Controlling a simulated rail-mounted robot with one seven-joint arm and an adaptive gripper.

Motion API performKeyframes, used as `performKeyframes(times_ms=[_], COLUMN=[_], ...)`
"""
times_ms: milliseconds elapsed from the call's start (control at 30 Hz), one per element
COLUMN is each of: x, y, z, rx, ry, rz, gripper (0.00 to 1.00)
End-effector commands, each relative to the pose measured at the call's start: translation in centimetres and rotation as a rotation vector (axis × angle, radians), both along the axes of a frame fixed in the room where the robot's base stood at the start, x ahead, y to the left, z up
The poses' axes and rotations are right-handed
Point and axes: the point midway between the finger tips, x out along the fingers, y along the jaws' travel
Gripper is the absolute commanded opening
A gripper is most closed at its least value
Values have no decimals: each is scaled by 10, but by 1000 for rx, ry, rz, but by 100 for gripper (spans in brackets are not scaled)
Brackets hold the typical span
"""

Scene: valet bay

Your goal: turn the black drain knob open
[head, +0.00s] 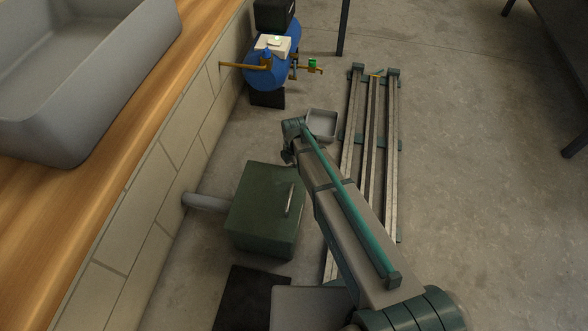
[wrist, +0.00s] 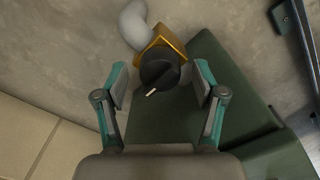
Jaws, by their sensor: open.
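The black drain knob (wrist: 160,68) shows in the wrist view, round with a raised bar and a white pointer mark directed down and left. It sits on a brass valve body (wrist: 172,44), with a grey pipe elbow (wrist: 136,22) beyond it. My gripper (wrist: 160,80) is open, one finger on each side of the knob, with visible gaps on both sides. I cannot tell how deep the fingers reach along it. In the head view the knob is hidden; my arm's end is beside the green box (head: 262,205).
A grey tray (head: 321,124) lies beyond my arm's end. A blue tank (head: 262,72) stands farther back, and metal rails (head: 390,150) lie to the right.

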Motion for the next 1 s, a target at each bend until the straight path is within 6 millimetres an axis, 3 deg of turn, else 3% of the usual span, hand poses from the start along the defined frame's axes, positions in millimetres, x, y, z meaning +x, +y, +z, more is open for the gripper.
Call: performKeyframes(times_ms=[267, 633, 1000], x=[0, 0, 0], y=[0, 0, 0], z=[-2, -2, 1], rx=[0, 0, -1], ry=[0, 0, 1], rz=[0, 0, -55], gripper=[69, 9, 9])
